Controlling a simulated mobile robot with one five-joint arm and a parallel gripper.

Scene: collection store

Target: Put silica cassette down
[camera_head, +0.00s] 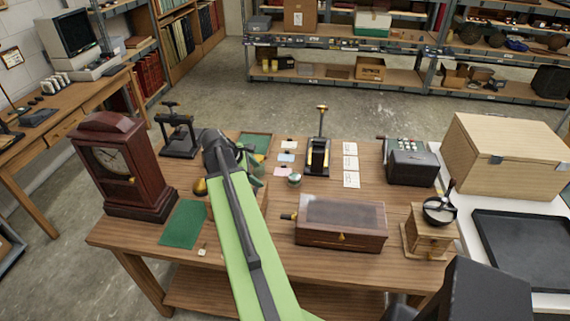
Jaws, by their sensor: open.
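My green arm reaches forward over the wooden table (350,262), and my gripper (252,167) is at its far end. The gripper is open, but its jaws are largely hidden by the arm. I cannot pick out the silica cassette with certainty; the arm hides part of the tabletop. A green mat (183,224) lies empty at the table's front left. Another green mat (256,142) lies at the back, just beyond the gripper. Small white, blue and pink cards (286,158) lie right of the gripper.
A dark red clock (119,170) and black press (177,137) stand left. A glass-topped box (341,222), coffee grinder (430,231), stapler-like device (318,152) and grey machine (410,164) stand right. A pale wooden case (506,155) and black tray (522,247) are at far right.

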